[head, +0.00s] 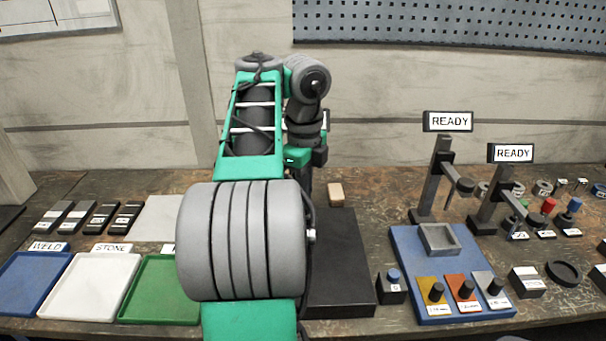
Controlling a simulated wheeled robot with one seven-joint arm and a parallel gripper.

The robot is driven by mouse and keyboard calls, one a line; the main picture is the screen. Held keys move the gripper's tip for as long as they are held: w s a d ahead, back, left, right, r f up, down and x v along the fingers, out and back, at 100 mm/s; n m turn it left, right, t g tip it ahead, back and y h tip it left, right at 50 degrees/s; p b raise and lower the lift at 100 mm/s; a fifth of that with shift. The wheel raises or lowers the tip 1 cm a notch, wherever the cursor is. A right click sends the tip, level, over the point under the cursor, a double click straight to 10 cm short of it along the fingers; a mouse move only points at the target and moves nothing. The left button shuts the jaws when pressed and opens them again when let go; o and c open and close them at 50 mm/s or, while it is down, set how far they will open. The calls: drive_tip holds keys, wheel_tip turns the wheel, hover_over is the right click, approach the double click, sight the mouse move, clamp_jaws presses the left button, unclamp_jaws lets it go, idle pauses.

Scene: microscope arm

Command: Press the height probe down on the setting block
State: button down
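My arm fills the middle of the head view. Its wrist points down over the dark slab (345,270), and the gripper fingers are hidden or too small to make out. No thing is plainly marked as the height probe or the setting block. Two dark upright stands carry READY signs: the left stand (437,180) and the right stand (490,205), each with a side arm and a round head. A small tan block (335,193) lies behind the slab. A dark block with a blue button (392,286) stands right of the slab.
A blue tray (405,250) holds a grey square dish (438,238) and yellow, orange and grey knobbed blocks. Blue (30,285), white (90,287) and green (160,290) trays stand left. Several small parts crowd the right. Some bench behind the dark block is clear.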

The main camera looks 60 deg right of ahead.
drive_tip(key=shift+r+p, duration=2.8)
drive_tip(key=shift+r, duration=0.4)
wheel_tip(320, 180, up, 8)
drive_tip(key=p, duration=0.7)
drive_tip(key=shift+f, duration=0.1)
